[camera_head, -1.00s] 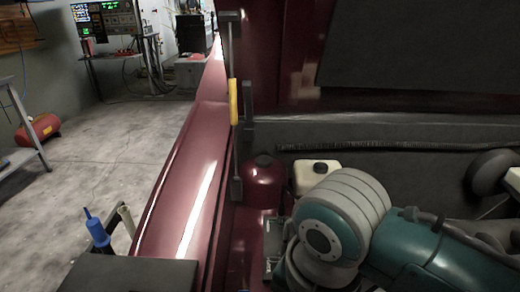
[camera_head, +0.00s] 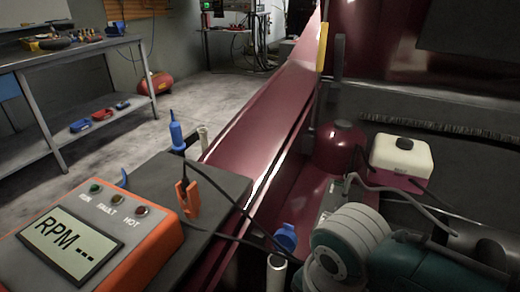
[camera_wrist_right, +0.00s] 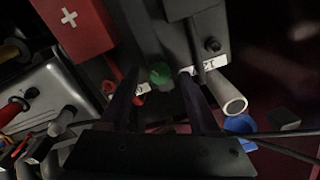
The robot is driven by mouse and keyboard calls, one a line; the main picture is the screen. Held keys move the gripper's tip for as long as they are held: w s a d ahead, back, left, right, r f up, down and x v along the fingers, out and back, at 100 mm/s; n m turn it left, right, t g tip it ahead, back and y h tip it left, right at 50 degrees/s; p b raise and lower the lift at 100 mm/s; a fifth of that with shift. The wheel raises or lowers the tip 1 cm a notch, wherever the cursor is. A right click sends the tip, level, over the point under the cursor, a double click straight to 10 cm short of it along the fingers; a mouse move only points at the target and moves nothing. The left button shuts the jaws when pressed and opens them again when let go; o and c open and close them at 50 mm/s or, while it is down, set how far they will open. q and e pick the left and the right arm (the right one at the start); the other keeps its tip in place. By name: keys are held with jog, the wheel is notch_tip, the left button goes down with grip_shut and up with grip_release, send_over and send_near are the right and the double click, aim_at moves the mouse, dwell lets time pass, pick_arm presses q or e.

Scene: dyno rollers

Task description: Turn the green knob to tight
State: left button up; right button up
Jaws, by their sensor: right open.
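The green knob (camera_wrist_right: 161,73) shows in the right wrist view, a small round green shape on a dark surface, with white labels on both sides. The labels are too blurred or covered to read fully. My right gripper (camera_wrist_right: 160,84) is open, its two dark fingers pointing toward the knob. The knob appears in the gap between the fingertips; I cannot tell how far beyond them it lies. I cannot make out the knob in the head view. My left gripper is in neither view.
In the head view, an orange RPM box (camera_head: 98,242) stands at the lower left. A red tank (camera_head: 340,147) and white-topped container (camera_head: 402,157) sit at the right. The right wrist view shows a red cross-marked box (camera_wrist_right: 72,22) and a pale tube end (camera_wrist_right: 233,104).

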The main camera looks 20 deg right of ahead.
jog(key=shift+f, duration=0.4)
grip_shut()
dwell(0.4)
